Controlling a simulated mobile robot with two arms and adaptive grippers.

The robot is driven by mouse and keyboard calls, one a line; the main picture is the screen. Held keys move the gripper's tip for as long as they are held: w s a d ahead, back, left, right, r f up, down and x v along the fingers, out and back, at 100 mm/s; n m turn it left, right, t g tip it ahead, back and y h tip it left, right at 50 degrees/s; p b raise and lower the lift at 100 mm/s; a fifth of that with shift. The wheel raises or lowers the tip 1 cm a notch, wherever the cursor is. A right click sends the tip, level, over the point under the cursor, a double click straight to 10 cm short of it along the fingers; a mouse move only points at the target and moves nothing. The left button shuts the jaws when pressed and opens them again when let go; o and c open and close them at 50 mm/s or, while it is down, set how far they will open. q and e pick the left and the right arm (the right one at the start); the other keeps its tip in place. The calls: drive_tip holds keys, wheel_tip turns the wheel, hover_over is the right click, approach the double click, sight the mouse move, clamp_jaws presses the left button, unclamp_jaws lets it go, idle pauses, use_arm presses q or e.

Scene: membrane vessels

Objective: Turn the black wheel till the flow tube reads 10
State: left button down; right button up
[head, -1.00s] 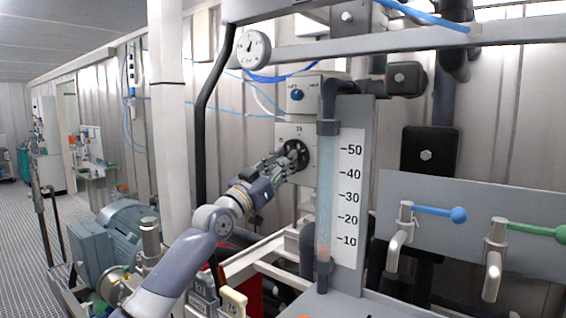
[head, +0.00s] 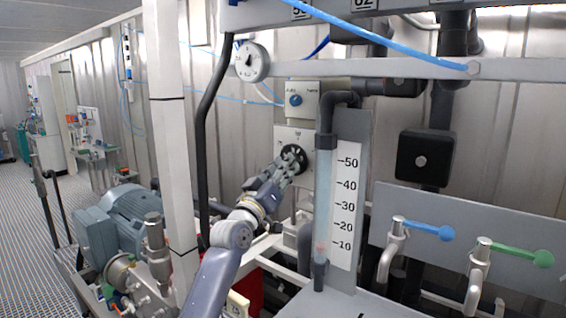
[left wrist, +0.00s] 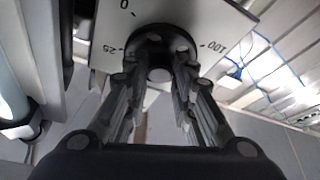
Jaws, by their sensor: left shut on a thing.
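The black wheel (head: 294,157) sits on a white plate left of the flow tube. It also shows in the left wrist view (left wrist: 158,42), where the plate around it is marked 0, 25 and 100. My left gripper (head: 287,166) is shut on the wheel's rim, one finger on each side, pointing straight at the plate. The flow tube (head: 325,190) is upright and clear, on a grey panel with a white scale (head: 345,200) from 10 to 50. A faint reddish float (head: 320,250) shows low in the tube, near or slightly below the 10 mark. My right gripper is not in view.
A small blue knob (head: 295,100) is above the wheel. A round gauge (head: 252,62) hangs at upper left. Blue (head: 430,230) and green (head: 520,252) valve levers stand at right. A white post (head: 170,130) and a blue-grey motor (head: 122,222) are left of my arm.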

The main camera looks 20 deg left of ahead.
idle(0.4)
use_arm(q)
drive_tip(key=c, duration=1.3)
unclamp_jaws()
drive_tip(key=shift+c, duration=0.2)
drive_tip(key=v, duration=1.2)
